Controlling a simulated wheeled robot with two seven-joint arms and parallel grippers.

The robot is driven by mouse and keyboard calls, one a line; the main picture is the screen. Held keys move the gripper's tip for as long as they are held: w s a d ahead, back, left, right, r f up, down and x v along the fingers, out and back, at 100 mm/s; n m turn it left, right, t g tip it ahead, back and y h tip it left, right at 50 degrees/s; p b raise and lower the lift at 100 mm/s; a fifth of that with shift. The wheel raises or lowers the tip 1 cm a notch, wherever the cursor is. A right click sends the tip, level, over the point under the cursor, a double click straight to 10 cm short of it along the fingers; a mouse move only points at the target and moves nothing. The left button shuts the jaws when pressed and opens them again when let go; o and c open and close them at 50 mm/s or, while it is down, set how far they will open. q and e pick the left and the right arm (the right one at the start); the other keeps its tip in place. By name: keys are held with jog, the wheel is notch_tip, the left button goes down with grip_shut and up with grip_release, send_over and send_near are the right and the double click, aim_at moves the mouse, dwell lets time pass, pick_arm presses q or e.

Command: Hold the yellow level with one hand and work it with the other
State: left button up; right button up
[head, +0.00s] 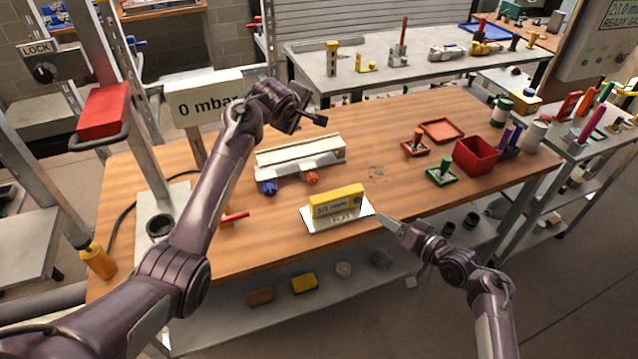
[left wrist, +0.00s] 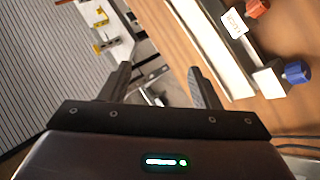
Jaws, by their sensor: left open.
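The yellow level (head: 337,201) is a yellow block with a dark-lettered window. It stands on a white plate (head: 368,207) near the front edge of the wooden bench. My right gripper (head: 383,218) is just right of the level, its tip close to the plate's right edge; whether it touches the plate is unclear. The spread of its fingers cannot be made out. My left gripper (head: 312,117) is above the back of the bench, well away from the level. The left wrist view shows its fingers (left wrist: 158,82) apart with nothing held; the level is not seen there.
A pale rail-like fixture (head: 300,156) with blue and orange knobs lies behind the level. It also shows in the left wrist view (left wrist: 215,45). A red bin (head: 477,156) and trays stand at right, and a "0 mbar" display (head: 205,102) at left. The bench (head: 400,190) is clear right of the level.

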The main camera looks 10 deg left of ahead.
aim_at(319, 198)
pick_arm(q)
jog(key=s+d+f+n+g, duration=0.2)
jog(key=s+f+n+g, duration=0.1)
jog(key=f, duration=0.1)
jog(key=s+d+f+n+g, duration=0.2)
jog(key=s+f+n+g, duration=0.2)
jog(key=s+d+f+n+g+y, duration=0.1)
jog(key=s+d+f+n+g, duration=0.2)
jog(key=f+n, duration=0.1)
jog(key=shift+s+f, duration=0.35)
jog(key=shift+f, duration=0.1)
notch_tip(319, 198, down, 8)
jog(key=shift+r, duration=0.2)
jog(key=c, duration=1.2)
pick_arm(e)
jog(key=shift+c, duration=0.2)
pick_arm(q)
jog(key=shift+o, duration=0.2)
pick_arm(e)
grip_shut()
jog(key=shift+w, duration=0.1)
